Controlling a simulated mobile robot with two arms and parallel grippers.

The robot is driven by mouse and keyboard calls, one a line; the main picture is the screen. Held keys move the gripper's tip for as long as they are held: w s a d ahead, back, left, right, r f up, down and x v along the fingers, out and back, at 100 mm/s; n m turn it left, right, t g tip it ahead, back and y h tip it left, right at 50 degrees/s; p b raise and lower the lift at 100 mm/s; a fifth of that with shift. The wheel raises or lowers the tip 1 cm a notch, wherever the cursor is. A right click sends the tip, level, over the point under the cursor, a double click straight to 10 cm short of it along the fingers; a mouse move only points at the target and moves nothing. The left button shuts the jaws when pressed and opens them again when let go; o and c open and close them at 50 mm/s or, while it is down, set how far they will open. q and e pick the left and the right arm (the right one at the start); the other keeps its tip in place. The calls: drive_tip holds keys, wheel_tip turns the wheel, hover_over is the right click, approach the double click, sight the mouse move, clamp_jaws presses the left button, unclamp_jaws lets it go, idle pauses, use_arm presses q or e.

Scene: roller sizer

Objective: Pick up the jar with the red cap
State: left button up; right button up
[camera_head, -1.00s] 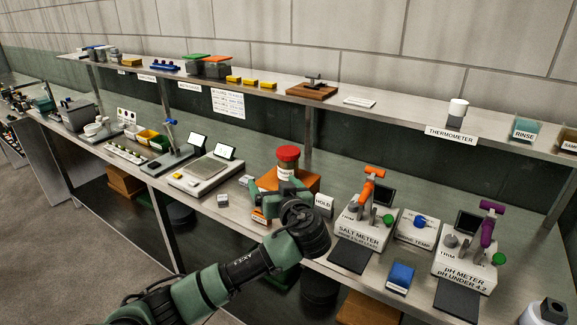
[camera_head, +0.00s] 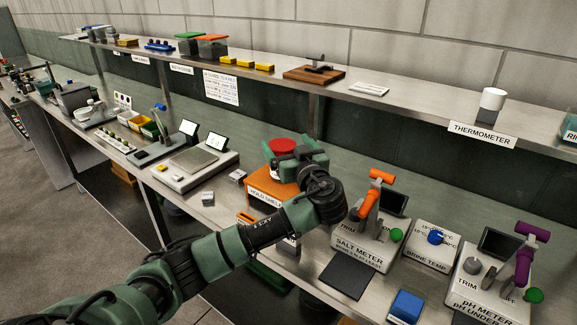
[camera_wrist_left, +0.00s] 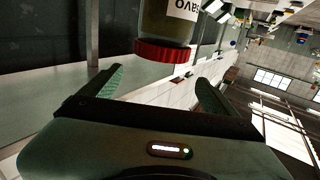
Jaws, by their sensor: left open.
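The jar has a red cap (camera_head: 282,146) and stands upright on the orange hold shelf (camera_head: 262,191); most of its body is hidden behind my left gripper in the head view. In the left wrist view the red cap (camera_wrist_left: 163,51) and the labelled glass body (camera_wrist_left: 168,22) show upside down, just beyond the fingertips. My left gripper (camera_wrist_left: 161,78) is open, with one finger to each side of the cap's line and nothing between them. In the head view my left gripper (camera_head: 297,160) is beside the cap. My right gripper is not in view.
The salt meter (camera_head: 362,248) with an orange lever stands close to the right of my left arm. A balance (camera_head: 192,165) is to the left on the bench. An upper shelf (camera_head: 395,105) runs behind, above the jar. A brine temp box (camera_head: 432,245) is further right.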

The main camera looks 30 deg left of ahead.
use_arm(q)
wheel_tip(320, 180, down, 5)
drive_tip(key=b, duration=0.4)
drive_tip(key=shift+f+b, duration=0.1)
drive_tip(key=shift+b, duration=0.2)
drive_tip(key=shift+w+a, duration=0.15)
drive_tip(key=shift+a, duration=0.05)
drive_tip(key=p+x, duration=0.2)
drive_tip(key=x, duration=0.4)
drive_tip(key=shift+w+a, duration=0.15)
drive_tip(key=shift+w, duration=0.05)
drive_tip(key=shift+w+a+f, duration=0.15)
drive_tip(key=shift+w+a, duration=0.15)
drive_tip(key=c, duration=1.9)
drive_tip(key=shift+o, duration=0.2)
